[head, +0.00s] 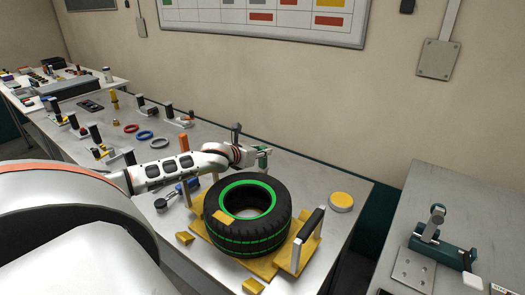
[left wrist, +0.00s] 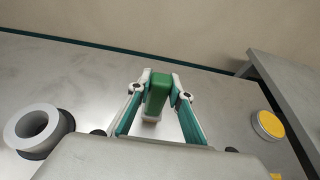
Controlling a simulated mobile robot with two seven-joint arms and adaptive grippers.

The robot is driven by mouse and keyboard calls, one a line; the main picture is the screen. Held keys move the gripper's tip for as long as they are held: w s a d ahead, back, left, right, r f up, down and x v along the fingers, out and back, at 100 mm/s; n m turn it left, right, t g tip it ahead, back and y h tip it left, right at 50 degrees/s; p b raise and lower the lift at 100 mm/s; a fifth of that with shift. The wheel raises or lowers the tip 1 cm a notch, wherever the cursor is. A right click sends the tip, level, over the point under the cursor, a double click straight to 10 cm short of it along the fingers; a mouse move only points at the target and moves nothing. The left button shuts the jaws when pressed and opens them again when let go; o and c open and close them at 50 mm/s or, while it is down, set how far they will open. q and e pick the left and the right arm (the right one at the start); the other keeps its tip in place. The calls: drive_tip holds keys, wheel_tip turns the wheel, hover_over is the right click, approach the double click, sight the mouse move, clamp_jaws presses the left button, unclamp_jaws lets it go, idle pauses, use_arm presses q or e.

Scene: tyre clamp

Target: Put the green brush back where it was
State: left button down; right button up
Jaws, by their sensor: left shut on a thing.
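The green brush (left wrist: 158,92) is between the fingertips of my left gripper (left wrist: 160,90) in the left wrist view. Its green body points away from the gripper, and a pale part shows at its near end. In the head view my left gripper (head: 262,153) is over the far part of the metal bench, just behind the tyre (head: 248,238). The brush is small and partly hidden there. I cannot tell whether it touches the bench. My right gripper is not in view.
The tyre lies on a yellow clamp base (head: 263,268) with an upright handle at its right. A yellow round tin (head: 341,200) stands at right. Coloured rings (head: 144,136) and several tools lie at left. Bench around the brush is clear.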

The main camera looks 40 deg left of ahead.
use_arm(q)
drive_tip(key=c, duration=1.8)
unclamp_jaws()
drive_tip(key=shift+f, duration=0.1)
drive_tip(key=shift+c, duration=0.2)
drive_tip(key=shift+s, duration=0.1)
drive_tip(key=v, duration=1.1)
drive_tip(key=shift+s+r, duration=0.3)
drive_tip(key=shift+d, duration=0.1)
